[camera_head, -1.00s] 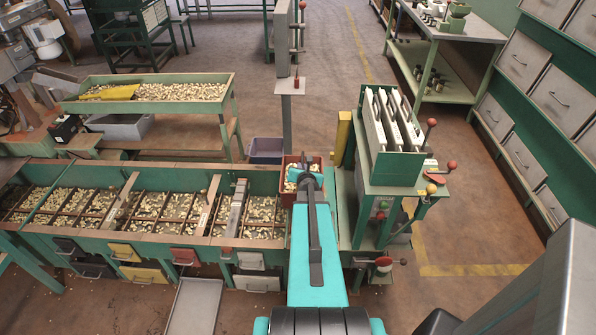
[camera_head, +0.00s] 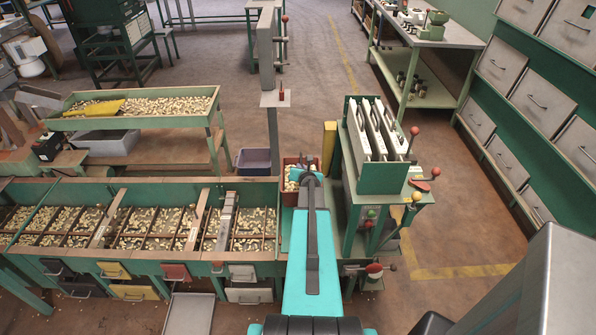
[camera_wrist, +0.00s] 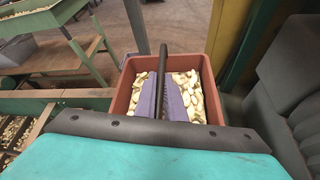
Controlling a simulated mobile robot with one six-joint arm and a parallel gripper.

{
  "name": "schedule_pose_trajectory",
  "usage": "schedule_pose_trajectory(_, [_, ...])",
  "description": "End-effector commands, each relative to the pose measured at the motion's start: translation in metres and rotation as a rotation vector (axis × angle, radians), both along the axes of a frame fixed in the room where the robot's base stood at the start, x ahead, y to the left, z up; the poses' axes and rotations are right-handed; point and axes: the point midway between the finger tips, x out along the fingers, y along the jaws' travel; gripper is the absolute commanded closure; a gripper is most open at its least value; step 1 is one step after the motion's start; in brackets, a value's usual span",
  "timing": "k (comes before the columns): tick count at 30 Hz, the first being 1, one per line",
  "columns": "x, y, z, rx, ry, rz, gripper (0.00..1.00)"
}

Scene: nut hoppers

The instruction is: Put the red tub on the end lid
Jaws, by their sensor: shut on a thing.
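The red tub (camera_head: 289,184), full of pale nuts, is at the right end of the hopper row, just beyond the tip of my arm. In the wrist view the tub (camera_wrist: 215,65) shows its reddish rim and nuts on both sides of my gripper (camera_wrist: 163,98). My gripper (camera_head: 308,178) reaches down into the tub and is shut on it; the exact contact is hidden. The green end lid (camera_head: 331,215) appears at the row's right end, mostly covered by my arm. I cannot tell whether the tub touches it.
Open hoppers of nuts (camera_head: 150,228) run to the left. A green machine with white plates (camera_head: 383,178) and knobbed levers stands close on the right. A grey post (camera_head: 273,140) and a purple bin (camera_head: 254,161) stand behind the tub.

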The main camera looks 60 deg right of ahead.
Motion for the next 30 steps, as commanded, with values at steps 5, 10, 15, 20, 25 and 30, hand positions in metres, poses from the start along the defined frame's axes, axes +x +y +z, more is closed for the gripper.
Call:
schedule_pose_trajectory(5, [0.001,-0.008,0.002,-0.002,-0.002,-0.001,1.0])
schedule_pose_trajectory(10, [0.001,-0.009,0.002,-0.002,-0.002,0.0,1.0])
schedule_pose_trajectory(15, [0.002,-0.008,0.002,-0.002,-0.003,0.001,1.0])
schedule_pose_trajectory(20, [0.003,-0.012,0.002,-0.002,-0.003,0.001,1.0])
schedule_pose_trajectory(25, [0.003,-0.018,-0.006,-0.001,-0.003,0.001,1.0])
schedule_pose_trajectory(30, [0.003,-0.017,-0.024,0.0,-0.002,0.001,1.0])
